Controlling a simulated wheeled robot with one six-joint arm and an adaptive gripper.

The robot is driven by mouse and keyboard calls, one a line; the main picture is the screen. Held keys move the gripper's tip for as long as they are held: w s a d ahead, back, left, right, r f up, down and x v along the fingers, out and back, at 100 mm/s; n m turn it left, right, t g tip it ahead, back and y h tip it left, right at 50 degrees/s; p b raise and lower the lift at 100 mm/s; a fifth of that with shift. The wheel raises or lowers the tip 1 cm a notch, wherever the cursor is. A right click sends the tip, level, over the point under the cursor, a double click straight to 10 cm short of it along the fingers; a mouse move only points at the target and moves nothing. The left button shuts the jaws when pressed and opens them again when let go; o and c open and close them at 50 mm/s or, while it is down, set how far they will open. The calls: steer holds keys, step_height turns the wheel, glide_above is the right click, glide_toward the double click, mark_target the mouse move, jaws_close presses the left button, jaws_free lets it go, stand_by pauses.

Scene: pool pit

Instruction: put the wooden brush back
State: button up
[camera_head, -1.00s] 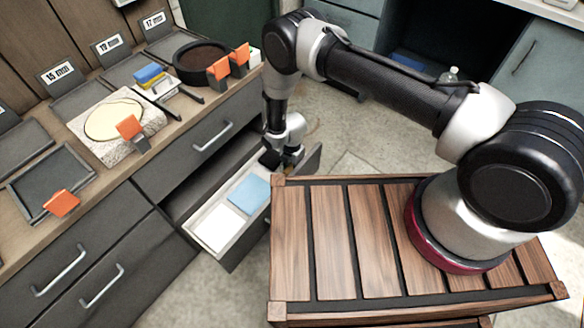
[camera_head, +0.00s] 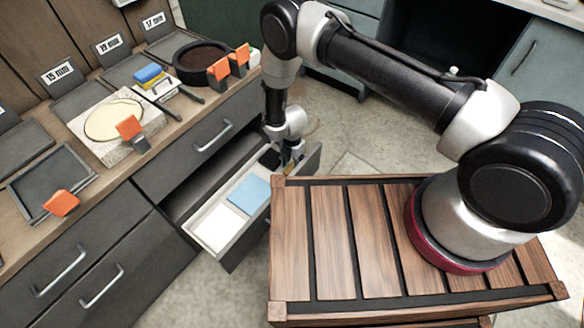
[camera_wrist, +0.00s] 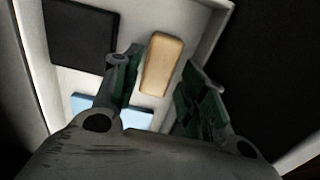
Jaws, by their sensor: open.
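The wooden brush, a small tan block with rounded corners (camera_wrist: 162,64), lies on the pale floor of the open drawer in the wrist view. My gripper (camera_wrist: 160,98) is open above the drawer, with one finger left of the block and the other to its right. I see no contact between the fingers and the block. In the head view my gripper (camera_head: 290,160) is at the far end of the drawer (camera_head: 238,236), and the block cannot be made out there.
A blue pad (camera_head: 248,194) and a white pad (camera_head: 217,226) lie in the drawer. A black square (camera_wrist: 82,46) lies left of the block. The bench above holds trays, orange clips (camera_head: 61,203) and a round dark dish (camera_head: 205,62). A slatted wooden top (camera_head: 335,240) stands at the right.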

step_height(320, 180, up, 9)
step_height(320, 180, up, 20)
steer(key=m, duration=0.6)
glide_above(292, 168)
steer(key=w+d, duration=0.5)
steer(key=w, duration=0.2)
steer(key=s+d+r+m+t, duration=0.15)
steer(key=d+r+m, duration=0.35)
steer(key=r, duration=0.6)
steer(key=s+d+r+m+t, duration=0.1)
steer(key=s+d+r+m, duration=0.15)
steer(key=d+r, duration=0.75)
steer(key=s+d+r+m, duration=0.7)
steer(key=s+r, duration=0.2)
steer(key=r, duration=0.4)
steer(key=s+d+r+m+t, duration=0.1)
steer(key=s+d+m, duration=0.3)
steer(key=s, duration=0.4)
steer(key=s+d+r+m, duration=0.3)
steer(key=s+d+m, duration=0.1)
steer(key=s, duration=0.5)
steer(key=shift+s+t, duration=0.3)
steer(key=shift+t, duration=0.05)
steer(key=shift+r, duration=0.15)
steer(key=shift+c, duration=0.2)
